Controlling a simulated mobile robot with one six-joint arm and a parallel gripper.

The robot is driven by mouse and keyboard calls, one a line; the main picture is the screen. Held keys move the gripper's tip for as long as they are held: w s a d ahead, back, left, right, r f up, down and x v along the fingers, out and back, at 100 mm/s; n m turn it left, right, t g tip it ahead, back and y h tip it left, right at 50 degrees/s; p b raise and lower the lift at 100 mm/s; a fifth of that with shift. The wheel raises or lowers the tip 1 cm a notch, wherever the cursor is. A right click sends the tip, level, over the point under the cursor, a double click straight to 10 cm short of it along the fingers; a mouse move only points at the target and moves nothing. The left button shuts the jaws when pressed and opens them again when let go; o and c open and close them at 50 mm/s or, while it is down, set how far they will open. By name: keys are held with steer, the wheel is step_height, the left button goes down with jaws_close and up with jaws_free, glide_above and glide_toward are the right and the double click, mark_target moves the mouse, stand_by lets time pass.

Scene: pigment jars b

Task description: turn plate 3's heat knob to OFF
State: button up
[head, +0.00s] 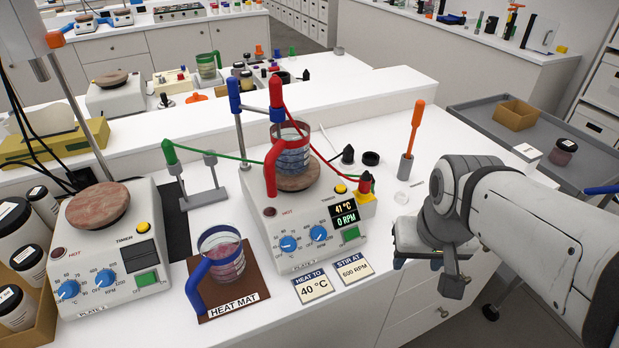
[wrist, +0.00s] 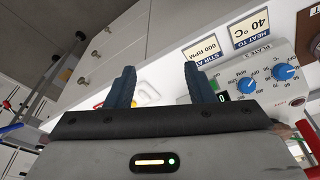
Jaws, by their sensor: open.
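The right-hand hot plate (head: 330,262) is a white unit whose label looks like PLATE 3. Its blue heat knob (head: 288,243) is the left of two, beside the blue stir knob (head: 318,233). The heat knob's exact setting is too small to read. The display (head: 345,215) reads 41 °C and 0 RPM. In the wrist view the picture is turned, and the heat knob (wrist: 286,72) is at the far right, past the stir knob (wrist: 246,84). My gripper (wrist: 160,84) is open and empty. In the head view it hangs right of the plate, apart from it.
A blue-handled beaker (head: 222,258) sits on the heat mat. Two cards (head: 314,288) lie before the plate.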

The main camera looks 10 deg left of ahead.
steer(key=w+a+r+n+g+p, duration=0.1)
steer(key=w+a+n, duration=0.15)
steer(key=a, duration=0.35)
steer(key=w+a+r+n+p, duration=0.1)
steer(key=w+a, duration=0.2)
steer(key=a, duration=0.2)
steer(key=n+g+p, duration=0.1)
steer(key=n+p, duration=0.1)
steer(key=n, duration=0.1)
glide_above(290, 244)
steer(key=shift+s+a+f+h, duration=0.1)
steer(key=shift+f+h, duration=0.2)
steer(key=shift+f, duration=0.5)
steer(key=shift+a+f, duration=0.1)
steer(key=shift+f, duration=0.3)
steer(key=f, duration=0.7)
steer(key=shift+d, duration=0.2)
steer(key=shift+c, duration=0.2)
